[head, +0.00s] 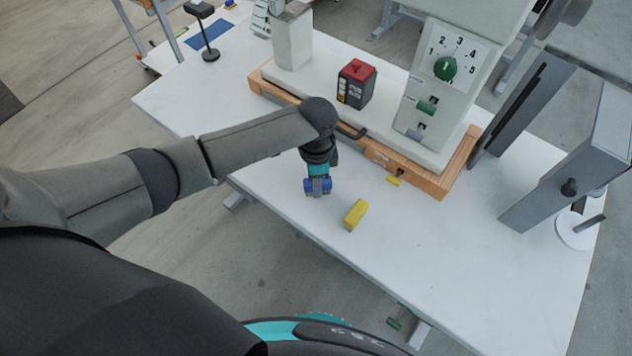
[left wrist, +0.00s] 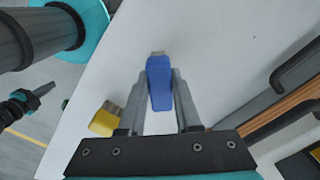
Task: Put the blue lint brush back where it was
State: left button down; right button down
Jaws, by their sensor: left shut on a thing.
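The blue lint brush (head: 327,186) is held in my left gripper (head: 318,190) over the white table, near its front edge. In the left wrist view the brush (left wrist: 160,84) sits between the two grey fingers (left wrist: 160,90), which are shut on it. Its pale end points away from the palm. I cannot tell whether it touches the tabletop.
A yellow brush (head: 355,214) lies right of my left gripper on the white table (head: 440,265). The press (head: 440,85) on its wooden base (head: 440,183) and a black-and-red box (head: 356,84) stand behind. A flat blue patch (head: 210,34) lies at the far left. The front right table is clear.

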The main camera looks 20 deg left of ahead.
pick_arm(q)
jog(key=shift+f, duration=0.1)
jog(key=c, duration=0.6)
grip_release()
notch_tip(320, 180, up, 12)
jog(key=p, duration=0.3)
